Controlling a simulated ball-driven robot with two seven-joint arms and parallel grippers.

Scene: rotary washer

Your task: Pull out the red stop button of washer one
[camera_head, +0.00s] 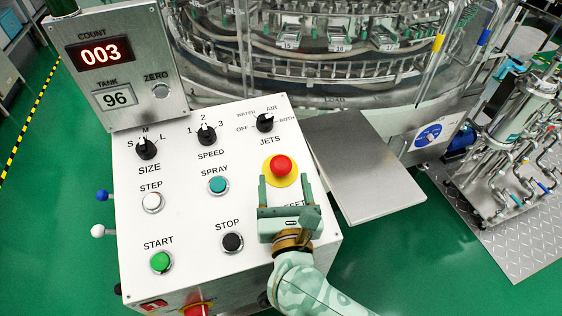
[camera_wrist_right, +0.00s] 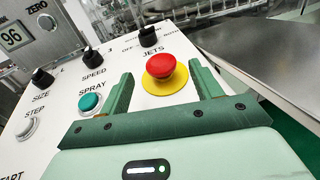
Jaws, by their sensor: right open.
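The red stop button (camera_head: 281,165) is a red mushroom head on a yellow disc (camera_head: 272,180), at the right of the white control panel (camera_head: 188,207). In the right wrist view the red button (camera_wrist_right: 161,66) shows ahead between the fingers, above its yellow disc (camera_wrist_right: 166,88). My right gripper (camera_head: 284,184) is open, its two green fingers pointing up the panel, one at each side of the disc. In the right wrist view the open fingers (camera_wrist_right: 166,90) hold nothing. Whether they touch the panel I cannot tell. My left gripper is not in view.
The panel carries black knobs (camera_head: 207,134), a teal SPRAY button (camera_head: 218,185), a white STEP button (camera_head: 152,202), a black STOP button (camera_head: 232,242) and a green START button (camera_head: 160,262). A display box (camera_head: 116,65) stands behind. A metal shelf (camera_head: 365,170) lies to the right.

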